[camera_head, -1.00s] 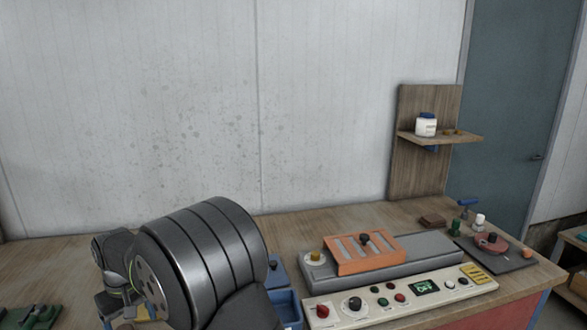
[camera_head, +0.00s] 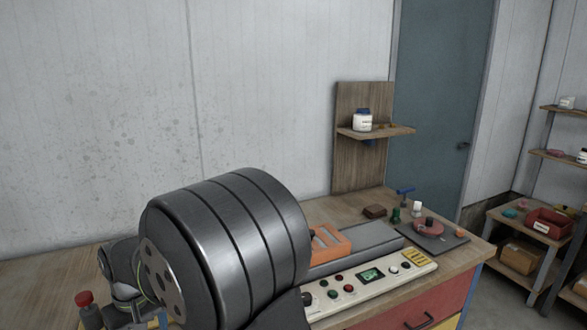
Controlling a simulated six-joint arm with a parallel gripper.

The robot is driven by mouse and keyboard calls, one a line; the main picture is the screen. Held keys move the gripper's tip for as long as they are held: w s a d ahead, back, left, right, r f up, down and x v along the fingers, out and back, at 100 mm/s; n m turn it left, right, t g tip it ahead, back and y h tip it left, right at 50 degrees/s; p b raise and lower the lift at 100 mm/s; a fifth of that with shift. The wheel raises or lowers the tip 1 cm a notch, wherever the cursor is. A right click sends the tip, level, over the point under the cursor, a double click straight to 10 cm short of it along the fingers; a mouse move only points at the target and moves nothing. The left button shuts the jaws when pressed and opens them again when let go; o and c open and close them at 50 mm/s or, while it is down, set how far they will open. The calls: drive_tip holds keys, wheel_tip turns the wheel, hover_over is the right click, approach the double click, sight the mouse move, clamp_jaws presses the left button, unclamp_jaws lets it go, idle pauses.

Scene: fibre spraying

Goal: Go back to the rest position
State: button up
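My arm's large dark grey banded link fills the lower middle of the head view. Smaller parts of my arm show at its lower left, beside the bench. My gripper's fingers cannot be made out, so I cannot see whether anything is held. The wooden workbench (camera_head: 40,284) runs along the wall below and behind my arm. The machine with the cream control panel (camera_head: 345,290) and its orange part (camera_head: 331,244) sits on the bench, just right of my arm. My arm hides the left part of this machine.
A wooden wall shelf (camera_head: 352,132) holds a white jar with a blue lid (camera_head: 362,120). A dark plate with a red round piece (camera_head: 428,228) lies at the bench's right end. A side rack (camera_head: 495,225) with a red bin (camera_head: 548,222) stands at right, beyond open floor.

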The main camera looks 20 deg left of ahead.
drive_tip(key=s+d+f+m, duration=0.1)
drive_tip(key=d+f+m, duration=0.25)
drive_tip(key=d, duration=0.45)
drive_tip(key=d+f+m, duration=0.3)
drive_tip(key=d+m, duration=0.1)
drive_tip(key=d, duration=0.5)
drive_tip(key=w+d+f+m, duration=0.3)
drive_tip(key=d+f, duration=0.4)
drive_tip(key=f, duration=0.3)
drive_tip(key=shift+f+m+t, duration=0.25)
drive_tip(key=shift+m+t, duration=0.05)
drive_tip(key=shift+m, duration=0.05)
